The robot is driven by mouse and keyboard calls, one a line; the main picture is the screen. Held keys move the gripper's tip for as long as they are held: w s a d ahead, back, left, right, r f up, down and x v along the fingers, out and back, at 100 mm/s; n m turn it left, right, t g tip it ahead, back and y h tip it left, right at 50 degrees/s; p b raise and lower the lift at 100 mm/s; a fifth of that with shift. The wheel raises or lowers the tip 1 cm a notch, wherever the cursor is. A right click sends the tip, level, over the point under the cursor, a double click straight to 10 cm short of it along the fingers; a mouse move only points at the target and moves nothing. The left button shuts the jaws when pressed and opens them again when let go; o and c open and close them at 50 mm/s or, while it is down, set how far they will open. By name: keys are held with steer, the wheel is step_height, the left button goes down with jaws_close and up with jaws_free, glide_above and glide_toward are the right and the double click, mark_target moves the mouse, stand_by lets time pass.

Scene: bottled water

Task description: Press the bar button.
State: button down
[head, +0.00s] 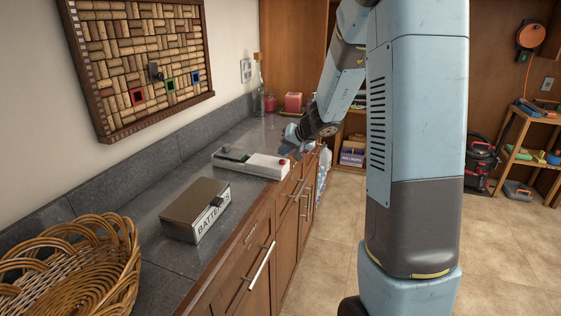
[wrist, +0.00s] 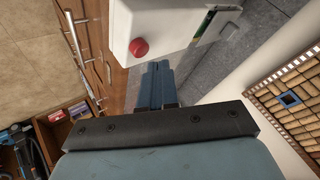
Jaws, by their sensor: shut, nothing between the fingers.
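In the wrist view, the white body (wrist: 168,22) and red button (wrist: 139,47) show large and close. My gripper (head: 290,134) is above the counter, just behind the device. In the wrist view, its fingers (wrist: 157,70) are together and empty, pointing toward the device beside the button. They appear apart from the button, though the exact gap is hard to tell.
A metal box labelled BATTERIES (head: 190,213) and a wicker basket (head: 75,270) stand nearer on the grey counter (head: 150,200). A red candle (head: 293,102) and a bottle (head: 258,90) stand at the far end. A cork board (head: 140,65) hangs on the wall.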

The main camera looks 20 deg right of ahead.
mark_target(285, 161)
step_height(285, 161, up, 6)
stand_by(0.7)
